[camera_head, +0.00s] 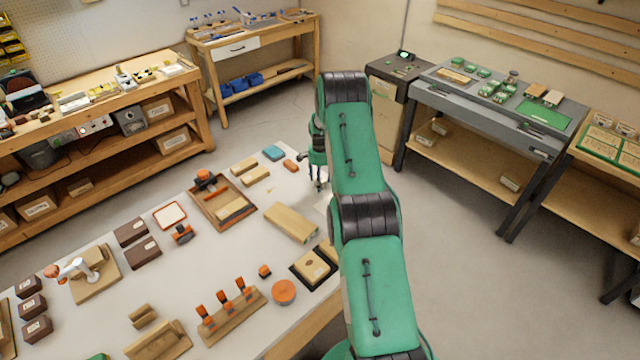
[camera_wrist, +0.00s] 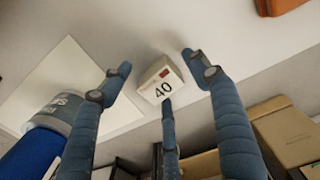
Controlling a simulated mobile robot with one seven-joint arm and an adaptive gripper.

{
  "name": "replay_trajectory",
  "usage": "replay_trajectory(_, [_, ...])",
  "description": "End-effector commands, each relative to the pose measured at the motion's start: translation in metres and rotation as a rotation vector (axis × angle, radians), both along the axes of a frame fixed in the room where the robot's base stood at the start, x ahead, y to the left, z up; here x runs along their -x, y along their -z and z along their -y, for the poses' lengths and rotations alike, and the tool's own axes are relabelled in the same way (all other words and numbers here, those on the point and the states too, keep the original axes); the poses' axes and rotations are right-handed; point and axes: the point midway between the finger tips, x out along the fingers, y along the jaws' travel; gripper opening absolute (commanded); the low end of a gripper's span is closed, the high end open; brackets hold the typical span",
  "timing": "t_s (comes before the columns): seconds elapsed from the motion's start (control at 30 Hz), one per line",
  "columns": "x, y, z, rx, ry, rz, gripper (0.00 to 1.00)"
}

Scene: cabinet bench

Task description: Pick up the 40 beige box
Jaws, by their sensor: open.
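The 40 box (camera_wrist: 160,80) is a small off-white to beige box with a black "40" and a red mark on its face, seen in the wrist view. My gripper (camera_wrist: 157,66) is open, with its blue-grey fingers spread around the box's place in the picture. The third finger's tip overlaps the box's lower edge; I cannot tell if it touches. In the head view my gripper (camera_head: 319,182) points down over the bench's far right edge, partly behind my green arm. The box is not clearly seen there.
In the wrist view a white flat panel (camera_wrist: 60,75) and a blue cylinder (camera_wrist: 40,140) lie left, with cardboard boxes (camera_wrist: 285,135) lower right. In the head view the bench (camera_head: 100,205) holds a long beige block (camera_head: 291,222) and a wooden tray (camera_head: 222,203) near my gripper.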

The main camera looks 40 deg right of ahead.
Motion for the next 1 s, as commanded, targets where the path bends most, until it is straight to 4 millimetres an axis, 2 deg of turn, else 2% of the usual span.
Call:
replay_trajectory(0.33, [0.0000, 0.0000, 0.0000, 0.000, 0.000, 0.000, 0.59])
replay_trajectory(0.6, [0.0001, 0.0000, 0.0000, 0.000, 0.000, 0.000, 0.05])
replay_trajectory(1.0, [-0.0002, -0.0038, 0.0002, 0.000, 0.000, 0.000, 0.03])
